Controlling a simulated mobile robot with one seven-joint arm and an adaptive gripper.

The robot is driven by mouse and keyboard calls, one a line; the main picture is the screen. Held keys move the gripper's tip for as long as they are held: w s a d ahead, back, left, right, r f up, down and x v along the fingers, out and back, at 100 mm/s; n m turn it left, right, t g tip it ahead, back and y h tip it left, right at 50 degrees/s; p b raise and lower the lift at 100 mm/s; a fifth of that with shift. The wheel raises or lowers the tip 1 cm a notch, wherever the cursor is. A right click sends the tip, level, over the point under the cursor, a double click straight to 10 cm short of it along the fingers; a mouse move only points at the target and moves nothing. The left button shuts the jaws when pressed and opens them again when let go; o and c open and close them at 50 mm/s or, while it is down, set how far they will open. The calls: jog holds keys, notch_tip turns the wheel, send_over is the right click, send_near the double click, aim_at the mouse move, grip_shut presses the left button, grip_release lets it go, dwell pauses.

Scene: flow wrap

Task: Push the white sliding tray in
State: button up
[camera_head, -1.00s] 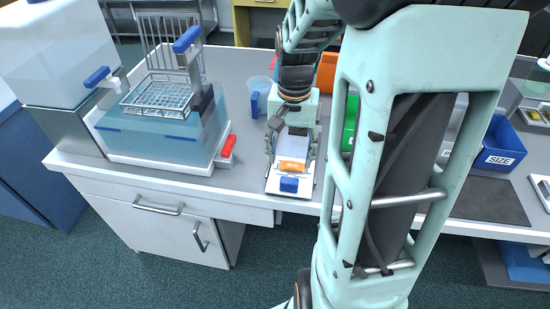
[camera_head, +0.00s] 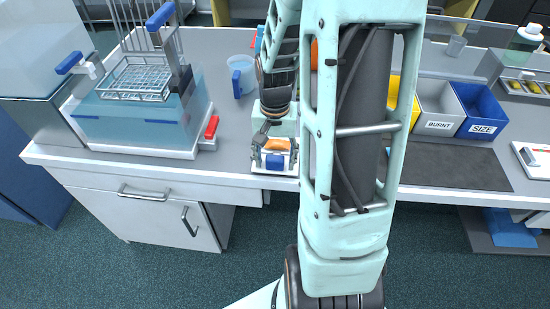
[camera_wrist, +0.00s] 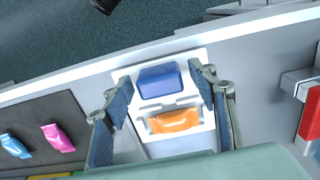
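The white sliding tray (camera_head: 284,170) lies near the counter's front edge, at the foot of a pale green machine (camera_head: 285,127) mostly hidden by my arm. The tray (camera_wrist: 207,122) bears an orange packet (camera_wrist: 173,122) and, at its outer end, a blue block (camera_wrist: 161,82). These also show in the head view as an orange patch (camera_head: 277,145) and a blue block (camera_head: 275,162). My gripper (camera_wrist: 162,80) is open, with one finger on each side of the tray and blue block. Whether the fingers touch the tray cannot be told. Nothing is held.
A water bath (camera_head: 150,125) with a red handle (camera_head: 211,127) stands left, near a blue jug (camera_head: 243,75). A dark mat (camera_head: 455,173) lies right; the wrist view shows pink (camera_wrist: 58,138) and blue (camera_wrist: 14,145) packets on it. Bins (camera_head: 438,108) stand behind.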

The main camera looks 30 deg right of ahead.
aim_at(278, 140)
grip_shut()
jog(key=w+d, duration=0.1)
jog(key=w, duration=0.1)
jog(key=w+d, duration=0.2)
jog(key=w, duration=0.1)
jog(key=w+d, duration=0.2)
jog(key=shift+w, duration=0.15)
jog(key=shift+a, duration=0.1)
jog(key=shift+o, duration=0.6)
grip_release()
jog(key=shift+r, duration=0.1)
notch_tip(278, 140, up, 12)
